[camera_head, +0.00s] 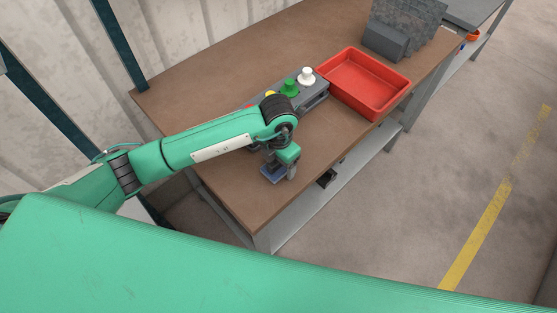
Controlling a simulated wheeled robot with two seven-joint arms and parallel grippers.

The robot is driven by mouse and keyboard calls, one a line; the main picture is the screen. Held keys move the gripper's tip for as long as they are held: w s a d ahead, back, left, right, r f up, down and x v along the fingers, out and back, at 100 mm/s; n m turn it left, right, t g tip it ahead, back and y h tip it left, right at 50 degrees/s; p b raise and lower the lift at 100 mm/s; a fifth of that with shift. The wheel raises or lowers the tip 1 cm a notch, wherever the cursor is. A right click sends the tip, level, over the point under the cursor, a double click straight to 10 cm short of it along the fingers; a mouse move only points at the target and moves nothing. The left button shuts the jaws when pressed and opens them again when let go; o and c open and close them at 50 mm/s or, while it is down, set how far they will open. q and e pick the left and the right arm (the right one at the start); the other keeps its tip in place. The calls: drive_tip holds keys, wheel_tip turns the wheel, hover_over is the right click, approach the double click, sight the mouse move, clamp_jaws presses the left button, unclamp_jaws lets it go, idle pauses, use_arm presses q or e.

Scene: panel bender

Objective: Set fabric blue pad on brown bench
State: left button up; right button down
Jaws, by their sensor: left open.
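The brown bench (235,200) runs from the lower middle to the upper right. The blue pad (269,176) is small and dark blue, and shows low over the bench near its front end, right at my left gripper. My left gripper (279,174) is open and points down, with the pad at its fingers. The arm comes in from the left, above the bench. Part of the pad is hidden by the gripper, and I cannot tell if it rests fully on the bench. My right gripper is not in the view.
A grey control box with green (289,89) and white (306,75) buttons stands behind the gripper. A red tray (365,82) is to its right, and a dark grey block (385,40) lies farther back. Bare bench top lies around the gripper. A lower shelf (335,190) runs below.

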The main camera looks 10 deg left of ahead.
use_arm(q)
drive_tip(key=shift+r, duration=0.45)
wheel_tip(320, 180, up, 11)
drive_tip(key=b, duration=0.3)
drive_tip(key=shift+f+b, duration=0.2)
drive_tip(key=shift+b, duration=0.1)
drive_tip(key=shift+r, duration=0.4)
